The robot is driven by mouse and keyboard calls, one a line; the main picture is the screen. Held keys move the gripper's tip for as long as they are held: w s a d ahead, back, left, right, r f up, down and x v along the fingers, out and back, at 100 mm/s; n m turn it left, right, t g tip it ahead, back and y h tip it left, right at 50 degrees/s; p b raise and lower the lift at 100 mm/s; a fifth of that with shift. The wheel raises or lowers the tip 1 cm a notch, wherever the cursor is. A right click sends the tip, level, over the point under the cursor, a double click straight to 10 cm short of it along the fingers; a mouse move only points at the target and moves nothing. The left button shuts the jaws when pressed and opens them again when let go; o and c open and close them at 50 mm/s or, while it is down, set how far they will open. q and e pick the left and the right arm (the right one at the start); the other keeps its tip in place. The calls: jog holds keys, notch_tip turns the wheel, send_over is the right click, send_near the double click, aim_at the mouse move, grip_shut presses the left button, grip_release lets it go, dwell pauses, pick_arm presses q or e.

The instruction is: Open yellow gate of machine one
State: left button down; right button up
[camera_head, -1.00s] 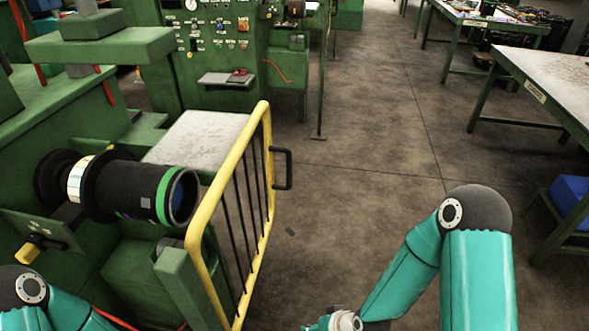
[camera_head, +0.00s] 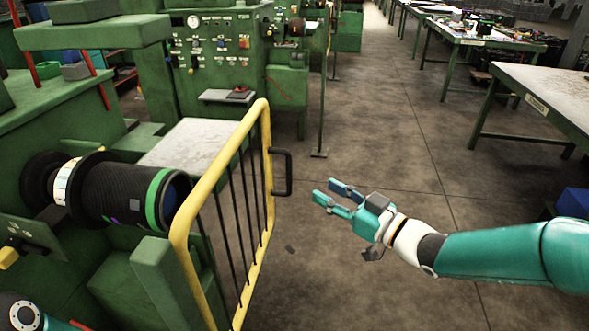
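The yellow gate (camera_head: 207,184) has a yellow tube frame with black vertical bars. It stands upright at the right side of the green machine (camera_head: 60,115). A black handle (camera_head: 288,172) sticks out from its far right edge. My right gripper (camera_head: 324,191) is to the right of the handle, with a gap between them in the picture. Its two fingers are apart and point left toward the handle, with nothing between them. My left arm shows only as a joint at the bottom left corner; its gripper is out of view.
A black sleeve with a green band (camera_head: 157,198) sits on the machine's spindle, left of the gate. A green control panel (camera_head: 215,50) stands behind. Tables (camera_head: 550,85) line the right side. The floor (camera_head: 390,130) between is open.

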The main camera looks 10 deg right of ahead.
aim_at(290, 171)
jog(key=p+x, duration=0.1)
jog(key=x, duration=1.1)
grip_shut()
